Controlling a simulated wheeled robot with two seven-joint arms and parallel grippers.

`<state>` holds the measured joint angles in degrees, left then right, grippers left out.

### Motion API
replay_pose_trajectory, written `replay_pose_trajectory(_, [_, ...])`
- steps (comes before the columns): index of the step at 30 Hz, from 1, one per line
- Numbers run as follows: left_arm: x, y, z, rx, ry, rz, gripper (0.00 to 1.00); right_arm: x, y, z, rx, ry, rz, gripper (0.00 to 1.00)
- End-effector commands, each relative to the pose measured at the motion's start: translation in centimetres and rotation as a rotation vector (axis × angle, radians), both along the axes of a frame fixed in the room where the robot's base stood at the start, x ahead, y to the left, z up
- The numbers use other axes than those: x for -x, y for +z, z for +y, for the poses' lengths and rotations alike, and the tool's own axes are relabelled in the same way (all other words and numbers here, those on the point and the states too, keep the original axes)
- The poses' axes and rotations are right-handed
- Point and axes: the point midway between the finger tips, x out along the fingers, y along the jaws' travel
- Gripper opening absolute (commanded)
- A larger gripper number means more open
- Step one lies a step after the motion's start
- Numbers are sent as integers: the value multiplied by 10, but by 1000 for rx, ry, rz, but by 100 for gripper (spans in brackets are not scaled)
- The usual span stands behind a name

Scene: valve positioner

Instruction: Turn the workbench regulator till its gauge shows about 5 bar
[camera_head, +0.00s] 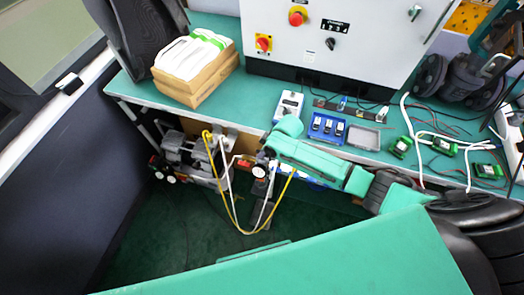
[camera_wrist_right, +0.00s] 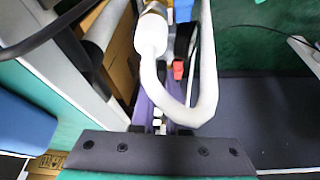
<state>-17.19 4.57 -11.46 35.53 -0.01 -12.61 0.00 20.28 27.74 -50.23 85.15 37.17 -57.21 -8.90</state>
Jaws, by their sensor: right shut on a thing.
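The workbench regulator (camera_head: 245,164) sits at the front edge of the bench, with a small round white-faced gauge (camera_head: 259,171) beside it. The gauge needle is too small to read. My right gripper (camera_head: 270,153), at the end of the green arm from the right, is at the regulator, shut on its knob. The knob is hidden by the gripper. In the right wrist view a white hose (camera_wrist_right: 207,75) loops in front of the fingers and hides most of the grip. My left gripper is not in view.
Yellow and white hoses (camera_head: 232,212) hang below the bench edge. A compressor (camera_head: 185,155) with gauges stands underneath at the left. A cardboard box (camera_head: 200,88), a blue tray (camera_head: 327,128) and a control cabinet (camera_head: 335,45) occupy the green benchtop (camera_head: 135,94).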

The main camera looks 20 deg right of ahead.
Motion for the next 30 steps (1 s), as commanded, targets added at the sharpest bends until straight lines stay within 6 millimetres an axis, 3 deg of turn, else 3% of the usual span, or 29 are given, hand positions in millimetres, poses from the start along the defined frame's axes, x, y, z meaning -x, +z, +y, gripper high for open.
replay_pose_trajectory(1, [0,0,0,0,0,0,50,0,0,0,-1,0,-1,20])
replay_pose_trajectory(3, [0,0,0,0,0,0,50,0,0,0,0,1,-1,42])
replay_pose_trajectory(12, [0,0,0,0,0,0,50,0,1,0,0,1,-1,42])
replay_pose_trajectory(16, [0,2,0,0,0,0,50,2,11,-4,0,2,-1,42])
replay_pose_trajectory(20, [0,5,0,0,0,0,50,9,35,-12,1,2,-3,42])
replay_pose_trajectory(30, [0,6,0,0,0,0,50,32,118,-37,1,2,-3,42])
